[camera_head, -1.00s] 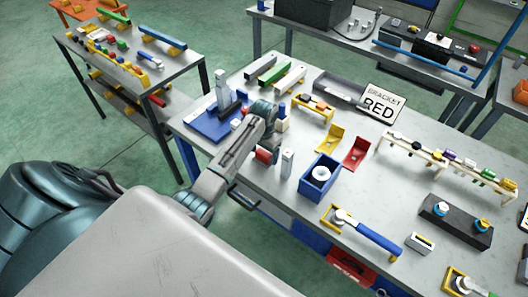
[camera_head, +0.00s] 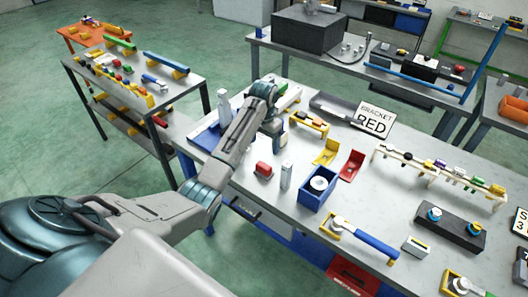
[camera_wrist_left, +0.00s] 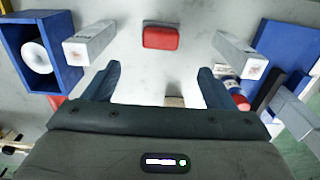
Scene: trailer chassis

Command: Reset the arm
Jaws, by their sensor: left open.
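My left arm reaches in from the left in the head view, over the left part of the grey workbench (camera_head: 390,200). Its left gripper (camera_wrist_left: 157,82) shows in the wrist view with two dark fingers spread apart and nothing between them. In the head view the wrist hides the fingertips. A red block (camera_wrist_left: 160,37) lies ahead of the fingers in the wrist view, apart from them; it also shows on the bench in the head view (camera_head: 263,169). My right gripper is in neither view.
A blue box (camera_head: 318,194) with a white ring and a pale upright post (camera_head: 286,175) stand near the red block. Yellow and red brackets (camera_head: 351,165), a label sign (camera_head: 375,119) and a cream rack (camera_head: 440,174) are farther right. Another table (camera_head: 130,75) stands at left.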

